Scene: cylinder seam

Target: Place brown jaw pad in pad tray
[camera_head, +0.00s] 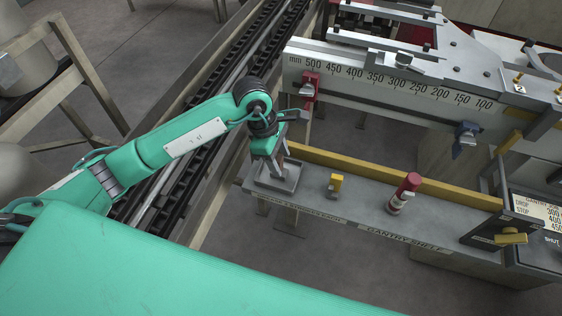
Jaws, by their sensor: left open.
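My left gripper (272,173) is over the grey pad tray (295,182) at the left end of the gantry shelf, with its fingers pointing down into the tray. The fingers are open. A small brownish patch shows by the fingertips inside the tray; it may be the brown jaw pad, but it is too small and too covered by the gripper to be sure. My right gripper is not in view.
On the grey gantry shelf (350,222) stand a yellow-topped block (334,186) and a red-capped bottle (403,194). A yellow rail runs behind them. A scale beam (390,90) with red (309,87) and blue (466,138) clamps lies beyond. A control box is at right.

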